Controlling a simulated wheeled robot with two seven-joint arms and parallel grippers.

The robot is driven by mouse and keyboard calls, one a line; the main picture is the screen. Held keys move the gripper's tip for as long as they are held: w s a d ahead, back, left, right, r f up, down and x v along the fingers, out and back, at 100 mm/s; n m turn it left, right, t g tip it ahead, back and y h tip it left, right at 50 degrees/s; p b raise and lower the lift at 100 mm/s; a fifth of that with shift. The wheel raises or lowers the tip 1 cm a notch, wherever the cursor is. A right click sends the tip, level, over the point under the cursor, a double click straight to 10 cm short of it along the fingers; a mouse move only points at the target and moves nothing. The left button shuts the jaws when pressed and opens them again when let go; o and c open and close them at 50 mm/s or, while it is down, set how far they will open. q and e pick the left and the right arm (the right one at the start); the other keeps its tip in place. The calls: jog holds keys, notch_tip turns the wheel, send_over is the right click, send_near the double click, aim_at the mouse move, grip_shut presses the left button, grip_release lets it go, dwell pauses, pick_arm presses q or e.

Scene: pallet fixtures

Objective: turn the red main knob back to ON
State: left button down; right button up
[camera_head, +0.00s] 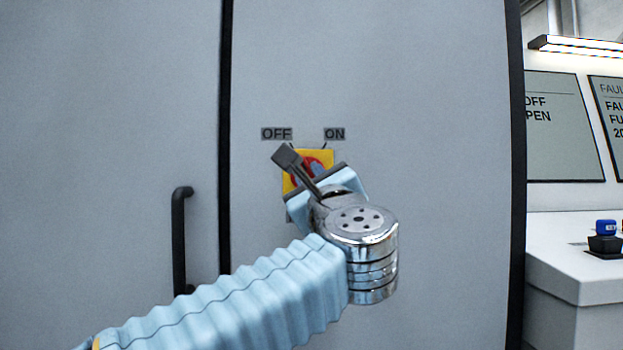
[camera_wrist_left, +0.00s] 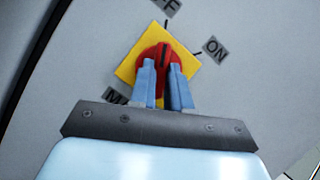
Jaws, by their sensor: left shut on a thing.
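The red main knob (camera_head: 314,161) sits on a yellow plate (camera_head: 326,155) on the grey cabinet door, under an OFF label (camera_head: 277,133) and an ON label (camera_head: 334,133). My left wrist and forearm hide part of it. In the left wrist view the red knob (camera_wrist_left: 146,54) has a dark mark that seems to point toward the tick by the partly cropped OFF label; the ON label (camera_wrist_left: 214,48) is to its right. My left gripper (camera_wrist_left: 164,66) is shut on the knob, with a blue finger on each side. My right gripper is out of view.
A black vertical door handle (camera_head: 179,240) is on the left door, left of the dark door gap (camera_head: 225,180). A white desk (camera_head: 575,262) with a small blue-and-black object (camera_head: 605,240) stands at the right.

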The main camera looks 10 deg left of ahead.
pick_arm(q)
jog(key=m+t+h, duration=0.1)
jog(key=m+h, duration=0.1)
jog(key=m, duration=0.2)
jog(key=m+t+h+b, duration=0.1)
jog(key=m+h, duration=0.1)
jog(key=m, duration=0.2)
jog(key=m+h, duration=0.2)
jog(key=m, duration=0.2)
jog(key=shift+a+m+t+b, duration=0.3)
jog(key=shift+a+t+b, duration=0.05)
jog(key=shift+t+b, duration=0.05)
jog(key=shift+s+m+h+p, duration=0.1)
jog(key=shift+m+h+p, duration=1.15)
jog(key=shift+m, duration=1.15)
jog(key=c, duration=1.1)
grip_release()
